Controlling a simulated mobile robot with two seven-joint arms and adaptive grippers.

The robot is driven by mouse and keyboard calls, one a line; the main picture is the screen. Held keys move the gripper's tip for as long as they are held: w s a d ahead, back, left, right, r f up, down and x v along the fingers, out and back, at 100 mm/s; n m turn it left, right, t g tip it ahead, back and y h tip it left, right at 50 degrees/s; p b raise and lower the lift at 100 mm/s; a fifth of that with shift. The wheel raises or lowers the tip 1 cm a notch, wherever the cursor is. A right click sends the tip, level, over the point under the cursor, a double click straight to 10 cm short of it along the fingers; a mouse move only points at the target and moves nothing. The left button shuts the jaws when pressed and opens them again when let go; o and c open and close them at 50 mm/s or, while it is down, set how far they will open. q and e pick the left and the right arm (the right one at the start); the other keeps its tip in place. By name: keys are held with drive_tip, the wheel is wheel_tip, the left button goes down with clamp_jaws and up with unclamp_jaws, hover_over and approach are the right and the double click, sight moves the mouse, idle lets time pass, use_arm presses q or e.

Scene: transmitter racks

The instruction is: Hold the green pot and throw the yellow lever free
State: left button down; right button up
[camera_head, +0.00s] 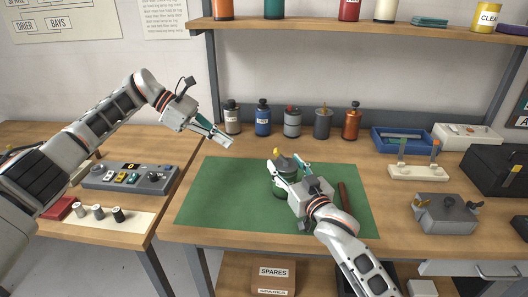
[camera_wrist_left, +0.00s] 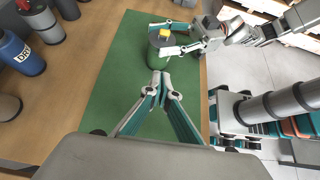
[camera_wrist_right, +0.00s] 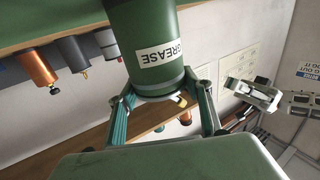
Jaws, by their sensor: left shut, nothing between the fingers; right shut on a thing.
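The green pot (camera_head: 285,185) stands upright over the green mat; its GREASE label shows in the right wrist view (camera_wrist_right: 145,35). The yellow lever (camera_head: 278,152) is on top of its dark lid, and it shows in the left wrist view (camera_wrist_left: 164,33) and right wrist view (camera_wrist_right: 181,100). My right gripper (camera_head: 287,168) is shut on the pot, one finger on each side near the lid. My left gripper (camera_head: 230,144) is shut and empty, above the mat's far left part and apart from the pot. Whether the pot touches the mat is hard to tell.
The green mat (camera_head: 220,200) is mostly clear, with a brown handle (camera_head: 345,197) to the pot's right. Several bottles (camera_head: 263,118) line the back. A control box (camera_head: 130,178) is on the left table, and a grey box (camera_head: 445,214) stands at the right.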

sight(275, 150)
use_arm(q)
drive_tip(key=d+f, duration=0.1)
drive_tip(key=d, duration=0.2)
drive_tip(key=d+f, duration=0.1)
drive_tip(key=d, duration=0.3)
drive_tip(key=d+f, duration=0.2)
drive_tip(key=d, duration=0.1)
drive_tip(key=shift+d, duration=0.15)
drive_tip(key=shift+d+r, duration=0.35)
drive_tip(key=shift+d, duration=0.1)
drive_tip(key=shift+d+r+y, duration=0.3)
drive_tip(key=shift+r+y, duration=0.1)
drive_tip(key=shift+y, duration=0.2)
drive_tip(key=shift+d+r+y, duration=0.4)
drive_tip(key=shift+r+y, duration=0.05)
drive_tip(key=shift+y, duration=0.4)
drive_tip(key=shift+d+r+y, duration=0.35)
drive_tip(key=shift+r+y, duration=0.1)
drive_tip(key=shift+y, duration=0.4)
drive_tip(key=shift+d+r, duration=0.3)
drive_tip(key=shift+d, duration=0.35)
drive_tip(key=shift+d+r, duration=0.25)
drive_tip(key=shift+d, duration=0.35)
drive_tip(key=shift+d+r, duration=0.1)
drive_tip(key=shift+d, duration=1.1)
drive_tip(key=shift+r, duration=0.15)
